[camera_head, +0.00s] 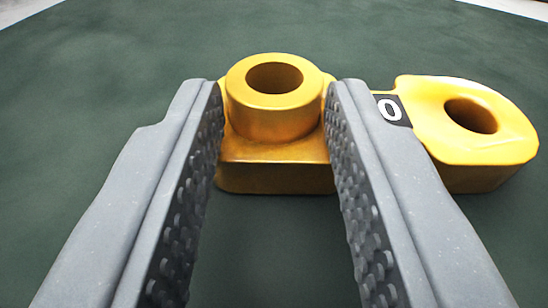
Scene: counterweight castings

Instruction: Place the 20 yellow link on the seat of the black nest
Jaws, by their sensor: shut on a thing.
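The yellow link (480,120) is a casting with a raised round boss with a hole on the left and a flatter rounded end with a second hole on the right. A black label on it shows a white "0"; any other digit is hidden behind my right finger. My gripper (277,105) is shut on the link, its two grey textured fingers on either side of the raised boss. I cannot tell whether the link touches the green surface below. The black nest is not in view.
A dark green surface (90,110) fills most of the view and is clear around the link. Pale edges show at the top left (25,10) and top right corners.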

